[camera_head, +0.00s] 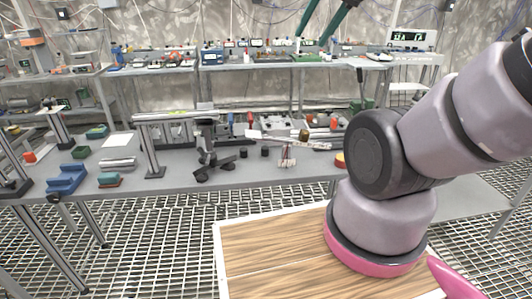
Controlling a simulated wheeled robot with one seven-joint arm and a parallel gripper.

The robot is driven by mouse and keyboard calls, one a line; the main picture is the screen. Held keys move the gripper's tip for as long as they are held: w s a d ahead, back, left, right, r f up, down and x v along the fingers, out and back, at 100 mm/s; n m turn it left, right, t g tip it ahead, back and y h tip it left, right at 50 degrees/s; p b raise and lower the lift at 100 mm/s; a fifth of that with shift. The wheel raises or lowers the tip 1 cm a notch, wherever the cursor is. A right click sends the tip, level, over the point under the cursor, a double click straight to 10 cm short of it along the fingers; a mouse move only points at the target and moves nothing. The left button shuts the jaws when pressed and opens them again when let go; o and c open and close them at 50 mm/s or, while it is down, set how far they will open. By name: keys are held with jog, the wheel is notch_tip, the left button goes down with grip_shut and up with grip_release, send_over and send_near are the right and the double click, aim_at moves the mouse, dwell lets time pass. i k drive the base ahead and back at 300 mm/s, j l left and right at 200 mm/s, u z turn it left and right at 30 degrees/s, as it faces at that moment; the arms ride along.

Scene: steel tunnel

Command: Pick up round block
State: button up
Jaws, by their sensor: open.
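I cannot tell for sure which thing is the round block. A small brown-gold round piece (304,134) sits among the parts on the long grey table, right of the middle. A round yellow-and-red piece (340,160) lies at the right, partly hidden behind my arm. My arm fills the right side of the view. My gripper is not in the picture, so its place relative to these things does not show.
The grey table (190,180) also holds a blue block (66,178), a black stand (210,160) and small green trays (80,152). A bare wooden board (280,250) with a white edge lies in front, over metal grating (150,250). Cluttered benches line the back wall.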

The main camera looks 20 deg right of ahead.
aim_at(265, 150)
jog(key=j+z, duration=0.15)
jog(key=z, duration=0.3)
jog(key=j+z, duration=0.15)
jog(key=z, duration=0.3)
jog(key=j+z, duration=0.2)
jog(key=j, duration=0.2)
jog(key=k+j+z, duration=0.2)
jog(key=j, duration=0.15)
jog(key=j+z, duration=0.2)
jog(key=j, duration=0.15)
jog(key=k+j+z, duration=0.2)
jog(key=k+j, duration=0.1)
jog(key=j, duration=0.4)
jog(key=k+j, duration=0.1)
jog(key=j, duration=0.35)
jog(key=k+j, duration=0.1)
jog(key=j, duration=0.4)
jog(key=i+j, duration=0.15)
jog(key=j, duration=0.15)
